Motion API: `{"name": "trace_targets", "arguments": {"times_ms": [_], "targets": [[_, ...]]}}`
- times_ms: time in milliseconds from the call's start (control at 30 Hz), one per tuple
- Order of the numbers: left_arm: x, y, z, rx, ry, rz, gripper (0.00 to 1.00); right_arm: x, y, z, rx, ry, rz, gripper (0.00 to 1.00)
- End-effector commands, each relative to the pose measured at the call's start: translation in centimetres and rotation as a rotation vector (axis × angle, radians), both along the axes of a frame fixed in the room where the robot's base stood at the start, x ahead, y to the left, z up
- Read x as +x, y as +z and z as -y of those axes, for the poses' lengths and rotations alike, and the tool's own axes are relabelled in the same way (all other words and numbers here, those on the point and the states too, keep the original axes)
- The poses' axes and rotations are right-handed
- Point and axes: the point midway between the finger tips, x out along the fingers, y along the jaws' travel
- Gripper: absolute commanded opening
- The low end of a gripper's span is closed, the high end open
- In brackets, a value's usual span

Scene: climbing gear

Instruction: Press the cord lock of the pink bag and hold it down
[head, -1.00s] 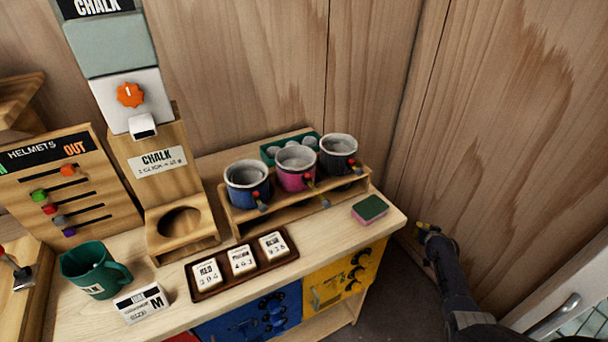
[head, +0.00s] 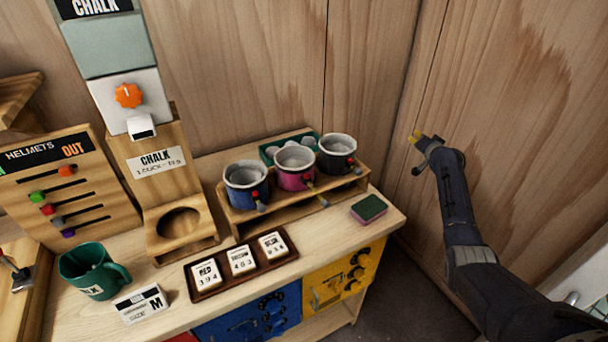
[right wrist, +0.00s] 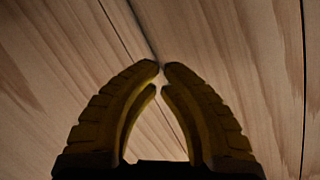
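The pink bag (head: 295,182) stands between a blue bag (head: 247,196) and a black bag (head: 337,164) in the wooden rack, open rim up. Its small cord lock (head: 309,185) is on its front right side, with a cord end hanging below; fine detail is too small to tell. My right gripper (head: 415,138) is raised in front of the wooden wall, right of the rack and clear of all bags. In the right wrist view, its yellow fingers (right wrist: 161,69) are empty, with the tips almost together. My left gripper is not in view.
The bag rack (head: 280,218) stands at the back of the bench. A green and pink sponge (head: 369,209) lies right of it, and a tray (head: 249,278) with number tiles lies in front. A chalk dispenser (head: 148,150) and green mug (head: 90,272) are at left.

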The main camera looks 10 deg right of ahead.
Motion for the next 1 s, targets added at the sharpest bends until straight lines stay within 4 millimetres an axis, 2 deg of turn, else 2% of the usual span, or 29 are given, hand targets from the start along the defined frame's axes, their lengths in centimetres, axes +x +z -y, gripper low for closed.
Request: {"name": "trace_targets", "arguments": {"times_ms": [33,100,267,533,767,1000], "targets": [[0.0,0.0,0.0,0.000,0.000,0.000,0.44,0.7,2.0,-0.8,0.012,0.019,0.019,0.00],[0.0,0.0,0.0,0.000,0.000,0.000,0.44,1.6,4.3,-2.2,0.035,0.047,0.036,0.00],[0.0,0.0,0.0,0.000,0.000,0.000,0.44,3.3,9.2,-6.1,0.092,0.121,0.061,0.00],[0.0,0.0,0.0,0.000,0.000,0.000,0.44,4.8,16.8,-14.0,0.177,0.258,0.067,0.00],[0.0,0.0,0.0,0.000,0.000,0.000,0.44,4.4,22.2,-21.6,0.239,0.376,0.027,0.00],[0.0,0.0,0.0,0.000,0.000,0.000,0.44,2.2,26.4,-30.0,0.285,0.489,-0.062,0.00]]}}
